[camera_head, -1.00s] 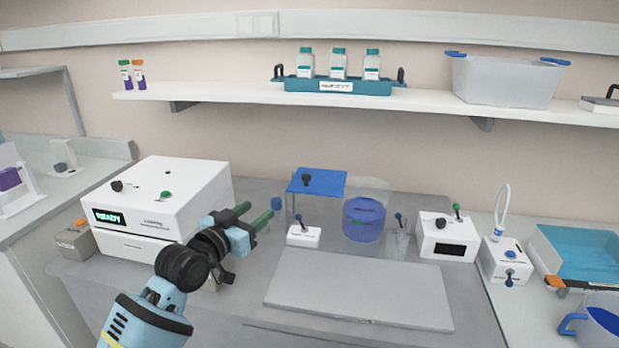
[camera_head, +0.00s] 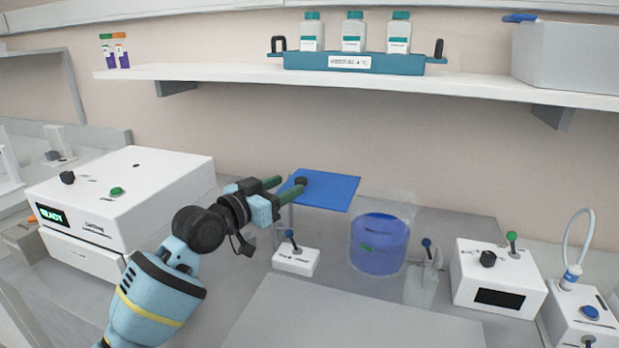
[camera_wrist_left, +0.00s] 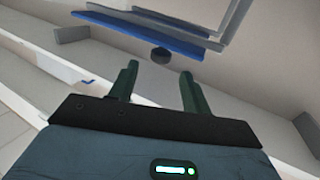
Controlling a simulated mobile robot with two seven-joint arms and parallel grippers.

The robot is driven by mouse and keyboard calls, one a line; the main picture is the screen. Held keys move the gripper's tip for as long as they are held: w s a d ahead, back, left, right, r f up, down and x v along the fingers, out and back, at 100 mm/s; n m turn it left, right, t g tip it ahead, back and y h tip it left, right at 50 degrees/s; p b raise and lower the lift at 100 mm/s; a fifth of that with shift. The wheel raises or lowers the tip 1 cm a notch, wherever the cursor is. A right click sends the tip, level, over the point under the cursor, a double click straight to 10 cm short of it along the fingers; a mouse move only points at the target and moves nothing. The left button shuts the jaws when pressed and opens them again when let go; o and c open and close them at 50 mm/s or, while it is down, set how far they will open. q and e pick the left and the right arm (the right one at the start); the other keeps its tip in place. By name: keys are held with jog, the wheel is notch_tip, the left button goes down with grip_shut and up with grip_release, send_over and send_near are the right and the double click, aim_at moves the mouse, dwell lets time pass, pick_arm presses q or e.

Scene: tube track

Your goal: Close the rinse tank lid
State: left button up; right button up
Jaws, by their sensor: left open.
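The flat blue lid (camera_head: 330,191) has a dark knob (camera_head: 301,181) near its left edge. It sits left of and a little above a clear round tank (camera_head: 380,243) with blue contents, and does not cover it. My left gripper (camera_head: 283,187) is open, its two green fingers pointing at the knob from the left. In the left wrist view the knob (camera_wrist_left: 161,54) is just beyond the open fingertips (camera_wrist_left: 159,70), roughly between them, with the blue lid (camera_wrist_left: 150,33) behind. No grip on the knob shows. My right gripper is not in view.
A white switch box (camera_head: 296,261) with a blue-tipped lever stands below the lid. A white READY machine (camera_head: 125,205) is left of my arm. A clear beaker (camera_head: 422,283) and white knob box (camera_head: 498,275) stand to the right. A grey board (camera_head: 350,318) lies clear in front.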

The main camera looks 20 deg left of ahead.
aim_at(307, 189)
pick_arm(q)
jog(key=shift+x, duration=3.85)
jog(key=shift+c, duration=0.5)
grip_shut()
